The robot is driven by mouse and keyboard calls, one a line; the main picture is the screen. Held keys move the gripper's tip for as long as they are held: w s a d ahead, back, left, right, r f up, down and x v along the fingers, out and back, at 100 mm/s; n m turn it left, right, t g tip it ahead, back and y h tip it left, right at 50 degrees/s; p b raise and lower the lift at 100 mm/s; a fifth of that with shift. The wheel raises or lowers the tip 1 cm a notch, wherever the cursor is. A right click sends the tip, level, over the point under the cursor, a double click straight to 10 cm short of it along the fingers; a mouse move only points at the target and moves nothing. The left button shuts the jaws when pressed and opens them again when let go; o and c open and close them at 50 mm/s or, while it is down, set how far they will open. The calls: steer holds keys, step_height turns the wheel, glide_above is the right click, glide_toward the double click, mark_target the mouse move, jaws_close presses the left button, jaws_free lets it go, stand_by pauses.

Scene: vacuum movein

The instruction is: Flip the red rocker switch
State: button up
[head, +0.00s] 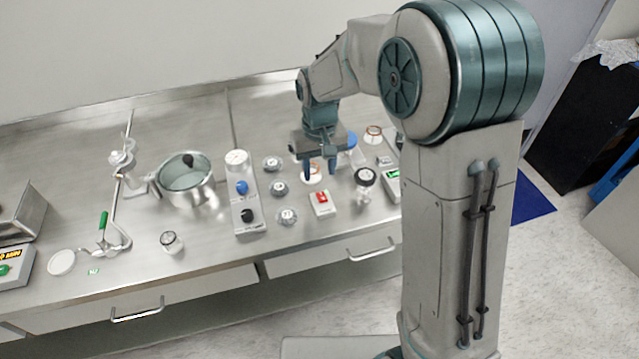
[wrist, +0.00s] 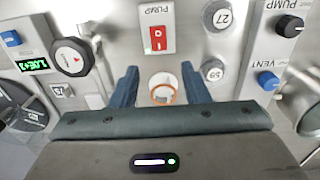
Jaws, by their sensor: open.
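The red rocker switch (head: 322,198) sits in a white plate on the steel bench, in front of my gripper in the head view. In the wrist view the red rocker switch (wrist: 158,39) is at the top centre, marked with a bar and a circle, under an upside-down PUMP label. My gripper (head: 318,170) points down over the bench, behind the switch and apart from it. In the wrist view my gripper (wrist: 161,88) has its two blue fingers spread with nothing held.
Round numbered discs (wrist: 216,16) lie left of the switch in the head view. A panel with blue and black knobs (head: 243,190) and a lidded pot (head: 187,178) are farther left.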

mark_target(322, 197)
step_height(322, 197, down, 6)
steer(key=shift+f, duration=0.1)
